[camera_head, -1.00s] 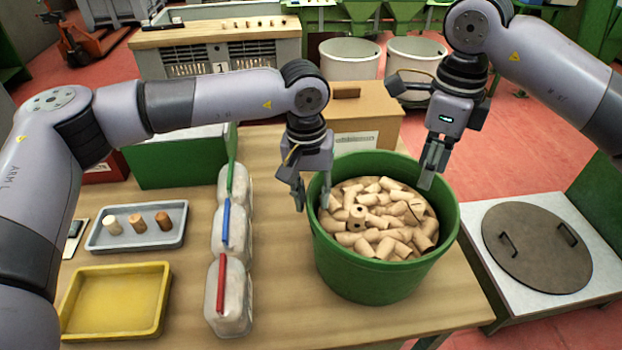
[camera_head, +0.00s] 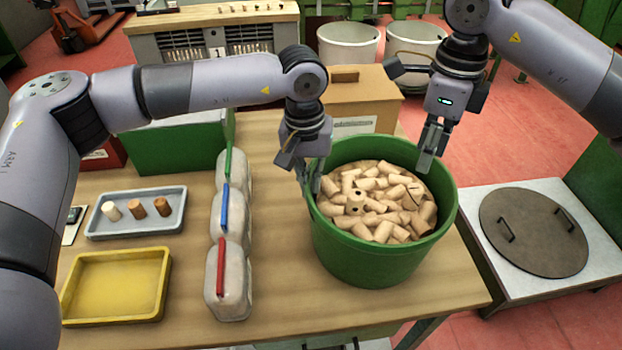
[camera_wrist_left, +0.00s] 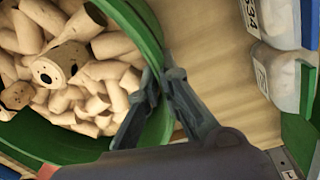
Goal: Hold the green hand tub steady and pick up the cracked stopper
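The green hand tub (camera_head: 372,262) stands upright on the table, filled with tan cork stoppers. My left gripper (camera_head: 310,182) is at the tub's left rim, one finger inside and one outside; the left wrist view shows its fingers (camera_wrist_left: 161,78) closed against the green rim (camera_wrist_left: 148,28). A stopper with a dark curved line (camera_head: 409,199), seemingly the cracked one, lies on the right part of the pile. My right gripper (camera_head: 427,160) hangs over the tub's far right rim, above the stoppers, holding nothing visible; its finger gap is unclear.
Clear containers with green, blue and red strips (camera_head: 229,285) stand left of the tub. A grey tray (camera_head: 97,228) with 3 stoppers and a yellow tray (camera_head: 155,300) lie farther left. A cardboard box (camera_head: 362,98) is behind the tub. A round lid (camera_head: 535,240) lies at right.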

